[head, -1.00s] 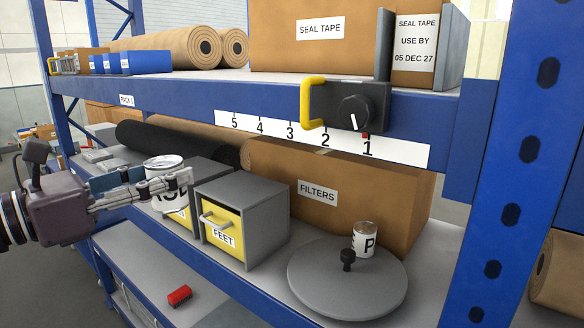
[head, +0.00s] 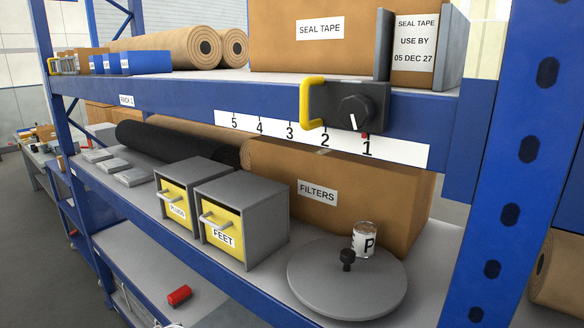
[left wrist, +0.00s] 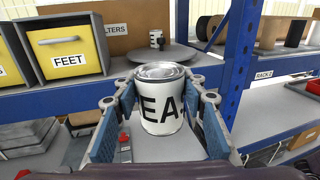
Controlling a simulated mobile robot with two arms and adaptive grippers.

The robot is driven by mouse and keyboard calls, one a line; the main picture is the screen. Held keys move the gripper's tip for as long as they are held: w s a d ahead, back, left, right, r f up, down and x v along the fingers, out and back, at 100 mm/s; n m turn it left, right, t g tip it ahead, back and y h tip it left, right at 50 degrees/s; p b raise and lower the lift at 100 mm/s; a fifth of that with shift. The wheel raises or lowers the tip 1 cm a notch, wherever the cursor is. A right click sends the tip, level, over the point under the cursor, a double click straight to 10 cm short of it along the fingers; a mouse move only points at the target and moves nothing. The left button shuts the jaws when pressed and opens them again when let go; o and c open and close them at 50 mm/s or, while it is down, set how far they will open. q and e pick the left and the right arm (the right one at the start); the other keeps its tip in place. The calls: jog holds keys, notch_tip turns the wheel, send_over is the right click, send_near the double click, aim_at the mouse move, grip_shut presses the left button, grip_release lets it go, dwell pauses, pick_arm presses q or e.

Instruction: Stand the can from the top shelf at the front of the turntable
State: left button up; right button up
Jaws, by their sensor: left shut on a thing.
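My left gripper (left wrist: 160,88) is in the left wrist view, shut on a white can (left wrist: 160,112) with a metal lid and large black letters, of which "EA" shows. The can is upright between the blue finger pads. The grey round turntable (head: 325,295) is on the lower shelf in the head view, with a black knob (head: 347,259) on it. A small can lettered "P" (head: 364,240) stands on it, behind the knob. The turntable also shows beyond the held can in the left wrist view (left wrist: 182,54). My right gripper is in neither view.
The FEET drawer box (head: 262,237) stands left of the turntable. The FILTERS carton (head: 400,208) is behind it. A blue upright (head: 480,240) rises at right. The upper beam (head: 180,98) runs above. The turntable's front part is clear.

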pick_arm(q)
jog(key=shift+m+h, duration=0.3)
jog(key=f, duration=0.1)
jog(key=s+f, duration=0.1)
jog(key=f, duration=0.3)
jog(key=shift+s, duration=0.4)
